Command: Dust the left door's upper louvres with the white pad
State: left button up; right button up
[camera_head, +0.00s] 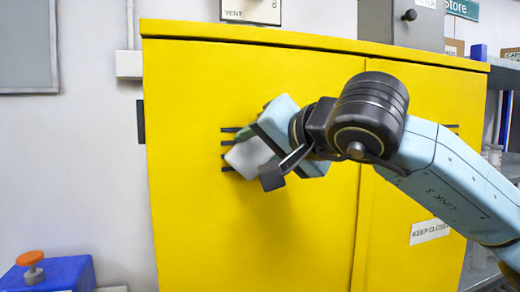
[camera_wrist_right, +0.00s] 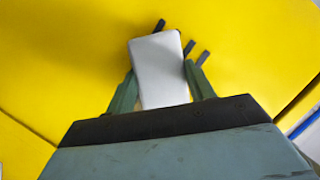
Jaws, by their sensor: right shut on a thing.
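A yellow cabinet (camera_head: 265,225) fills the middle of the head view. Its left door has a short stack of dark louvres (camera_head: 229,143) near the upper middle, partly hidden by my right gripper and the pad. The louvre ends (camera_wrist_right: 196,53) also show beyond the pad in the right wrist view. The white pad (camera_head: 247,156) is at the louvres, tilted, and seems to touch or nearly touch the door. My right gripper (camera_wrist_right: 160,88) is shut on the pad (camera_wrist_right: 158,70), one green finger on each side. My left gripper is not in view.
A blue box with an orange knob (camera_head: 32,258) stands at the lower left. A "keep closed" label (camera_head: 430,232) is on the right door. A shelf (camera_head: 504,68) stands at the right.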

jog(key=shift+w+d+b, duration=0.9)
jog(key=shift+w+d, duration=0.85)
jog(key=shift+d, duration=3.6)
jog(key=shift+s+a+b, duration=0.55)
jog(key=shift+s+a, duration=0.05)
jog(key=shift+a, duration=1.25)
jog(key=shift+s+a+b, duration=0.5)
jog(key=shift+s+a, duration=0.1)
jog(key=shift+a, duration=1.25)
jog(key=shift+s+a+b, duration=0.55)
jog(key=shift+s+a, duration=0.05)
jog(key=shift+a, duration=1.25)
jog(key=shift+s, duration=0.1)
jog(key=s+b, duration=0.1)
jog(key=s+d+b, duration=0.1)
jog(key=s, duration=0.1)
jog(key=shift+d+f, duration=0.1)
jog(key=shift+s+d+b, duration=0.2)
jog(key=shift+s+b, duration=0.1)
jog(key=shift+s, duration=0.35)
jog(key=shift+s+d+b, duration=0.15)
jog(key=shift+s+b, duration=0.1)
jog(key=shift+s, duration=0.4)
